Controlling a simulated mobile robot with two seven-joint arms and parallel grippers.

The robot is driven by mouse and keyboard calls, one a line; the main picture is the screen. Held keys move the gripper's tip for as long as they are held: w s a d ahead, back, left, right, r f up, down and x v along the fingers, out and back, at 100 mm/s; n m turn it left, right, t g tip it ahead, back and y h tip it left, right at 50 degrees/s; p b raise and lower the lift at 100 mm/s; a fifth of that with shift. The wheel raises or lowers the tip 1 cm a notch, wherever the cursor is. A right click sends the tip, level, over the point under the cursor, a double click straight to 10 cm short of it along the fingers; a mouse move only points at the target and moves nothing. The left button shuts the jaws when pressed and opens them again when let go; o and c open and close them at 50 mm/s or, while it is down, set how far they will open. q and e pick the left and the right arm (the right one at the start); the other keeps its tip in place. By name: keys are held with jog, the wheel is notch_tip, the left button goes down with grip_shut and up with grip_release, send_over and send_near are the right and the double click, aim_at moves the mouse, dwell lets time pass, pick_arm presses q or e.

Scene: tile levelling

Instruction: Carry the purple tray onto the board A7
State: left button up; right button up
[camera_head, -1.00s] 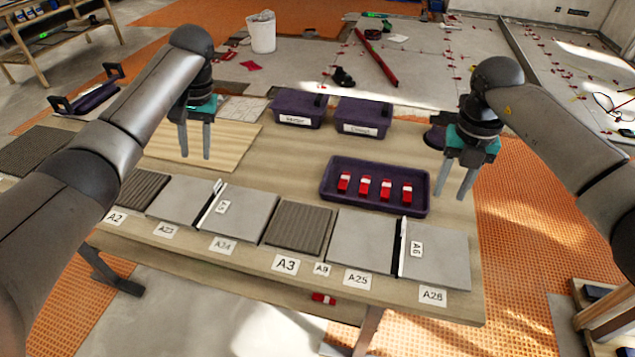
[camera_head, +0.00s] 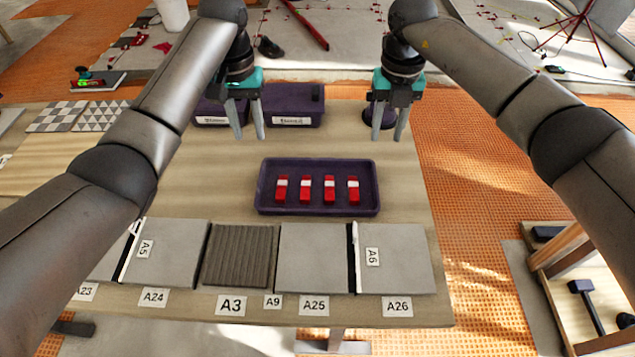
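The purple tray (camera_head: 318,210) lies flat on the workbench, right of centre, with several red-and-white pieces (camera_head: 329,190) in a row inside. My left gripper (camera_head: 249,136) is open and empty, in the air beyond the tray's back left corner. My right gripper (camera_head: 388,137) is open and empty, in the air beyond the tray's back right corner. Neither gripper touches the tray. I cannot read a label A7 anywhere; a pale board (camera_head: 60,160) lies at the left, partly hidden by my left arm.
Grey tiles (camera_head: 315,257) and a ribbed dark tile (camera_head: 240,255) line the front edge, labelled A24, A3, A25 and A26. Two purple bins (camera_head: 292,103) stand at the back. Patterned tiles (camera_head: 100,116) lie at the back left. The bench surface left of the tray looks clear.

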pick_arm(q)
notch_tip(320, 180, down, 15)
jog(key=shift+f, duration=0.15)
pick_arm(e)
notch_tip(320, 180, down, 15)
jog(key=shift+f, duration=0.15)
pick_arm(q)
jog(key=shift+c, duration=0.2)
pick_arm(e)
jog(key=shift+c, duration=0.2)
pick_arm(q)
grip_shut()
pick_arm(e)
grip_shut()
dwell(0.6)
